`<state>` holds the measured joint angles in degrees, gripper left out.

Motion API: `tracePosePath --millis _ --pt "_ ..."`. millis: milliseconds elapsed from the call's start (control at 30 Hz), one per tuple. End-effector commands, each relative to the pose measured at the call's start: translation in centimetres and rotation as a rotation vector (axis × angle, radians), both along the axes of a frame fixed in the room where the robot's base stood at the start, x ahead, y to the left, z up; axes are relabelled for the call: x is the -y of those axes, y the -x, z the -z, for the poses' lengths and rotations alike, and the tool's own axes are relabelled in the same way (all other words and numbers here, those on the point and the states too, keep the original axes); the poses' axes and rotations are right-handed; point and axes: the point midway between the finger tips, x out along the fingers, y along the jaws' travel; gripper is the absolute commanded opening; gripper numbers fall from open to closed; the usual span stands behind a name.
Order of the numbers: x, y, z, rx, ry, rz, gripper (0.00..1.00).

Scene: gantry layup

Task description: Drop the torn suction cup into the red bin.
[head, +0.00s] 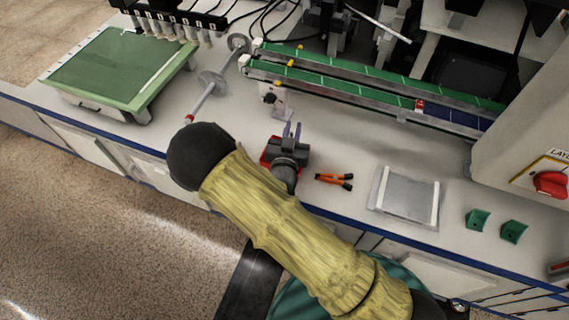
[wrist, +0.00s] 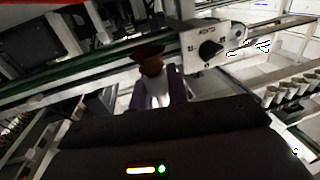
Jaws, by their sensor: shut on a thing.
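My gripper (head: 291,131) is above the bench in the head view, its fingers pointing away from me. In the wrist view my gripper (wrist: 160,88) is shut on the torn suction cup (wrist: 149,57), a brown-red cup on a pale stem that sticks up past the fingers. Any tear is too small to make out. The red bin (head: 266,158) is under and beside my gripper in the head view. The gripper and wrist hide most of it. I cannot tell whether the cup is over the bin's opening.
Orange-handled pliers (head: 334,181) and a clear tray (head: 404,197) lie to the right, with green blocks (head: 477,219) farther right. A green conveyor (head: 340,90) runs behind. A green-topped board (head: 118,70) stands at the left. The bench front between them is mostly clear.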

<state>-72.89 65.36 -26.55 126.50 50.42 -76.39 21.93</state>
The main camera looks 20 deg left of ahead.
Motion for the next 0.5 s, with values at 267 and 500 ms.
tracePosePath --millis 267,500 --pt "0.00 0.00 0.45 0.000 0.000 0.000 0.00" --pt "-0.05 0.04 0.46 0.000 0.000 -0.001 0.42"
